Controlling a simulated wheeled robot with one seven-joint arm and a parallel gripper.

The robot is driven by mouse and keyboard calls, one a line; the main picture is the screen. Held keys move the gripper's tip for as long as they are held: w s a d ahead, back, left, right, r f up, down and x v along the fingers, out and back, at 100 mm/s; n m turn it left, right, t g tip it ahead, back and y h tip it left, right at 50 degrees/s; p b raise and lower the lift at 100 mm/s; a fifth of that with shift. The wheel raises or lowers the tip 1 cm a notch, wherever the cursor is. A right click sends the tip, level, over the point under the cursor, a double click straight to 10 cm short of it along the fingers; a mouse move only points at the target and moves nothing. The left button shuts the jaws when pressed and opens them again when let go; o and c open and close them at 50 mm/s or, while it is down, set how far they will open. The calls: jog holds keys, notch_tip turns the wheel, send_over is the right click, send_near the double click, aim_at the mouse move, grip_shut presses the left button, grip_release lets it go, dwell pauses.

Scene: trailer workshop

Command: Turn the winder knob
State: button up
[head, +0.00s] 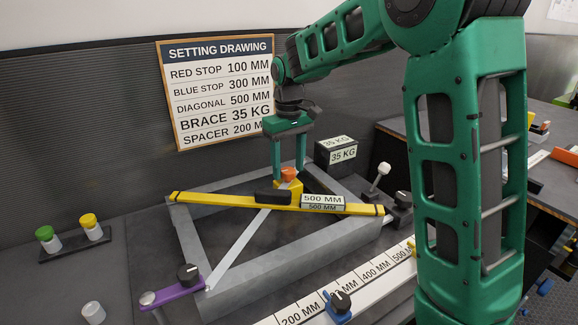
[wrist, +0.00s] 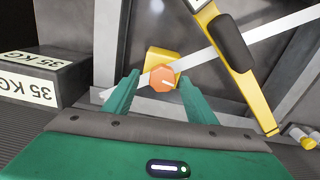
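An orange hexagonal knob (head: 288,174) with a short white mark on top sits on a yellow block (wrist: 158,56) behind the long yellow bar; I take it to be the winder knob. It also shows in the wrist view (wrist: 163,79). My gripper (head: 288,168) points down over it. Its two green fingers stand apart, one on each side of the knob, and gaps show between fingers and knob in the wrist view. The gripper looks open and holds nothing. The knob's lower part is hidden.
The yellow bar (head: 235,202) with a 500 MM label crosses the grey frame (head: 188,240). A white diagonal strip (wrist: 215,50) passes beside the knob. A black 35 KG block (head: 338,150) stands close behind right. A purple arm (head: 180,290) and a blue stop (head: 338,312) carry black knobs.

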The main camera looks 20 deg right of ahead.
aim_at(289, 169)
jog(key=shift+r, duration=0.25)
notch_tip(289, 169, up, 10)
dwell(0.5)
